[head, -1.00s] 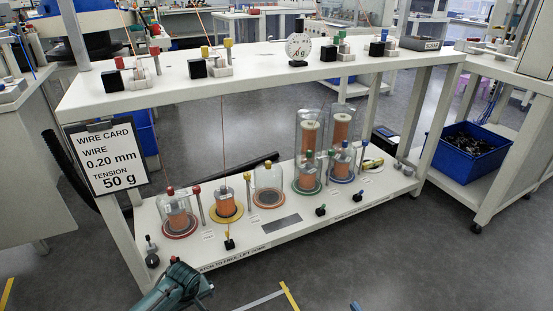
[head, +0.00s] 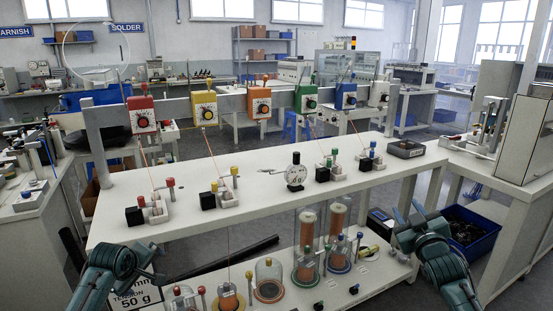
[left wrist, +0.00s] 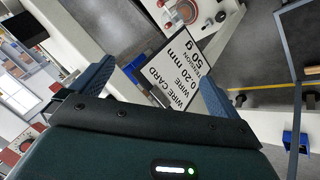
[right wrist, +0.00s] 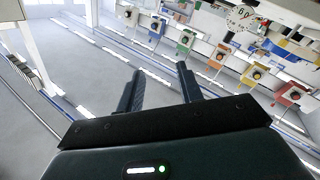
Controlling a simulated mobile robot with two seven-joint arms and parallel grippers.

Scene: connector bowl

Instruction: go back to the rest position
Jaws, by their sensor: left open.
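My left gripper (head: 157,264) is at the lower left of the head view, in front of the wire card (head: 135,297), partly covering it. In the left wrist view its two fingers (left wrist: 157,88) stand wide apart, with nothing between them but the card beyond. My right gripper (head: 408,211) is at the right of the head view, fingers pointing up, near the right end of the bench. In the right wrist view its fingers (right wrist: 161,80) stand apart and empty.
A white two-level bench (head: 300,195) lies ahead, with coloured tensioners, a dial gauge (head: 296,174) and clamps above. Spools under glass jars (head: 337,225) stand on its lower shelf.

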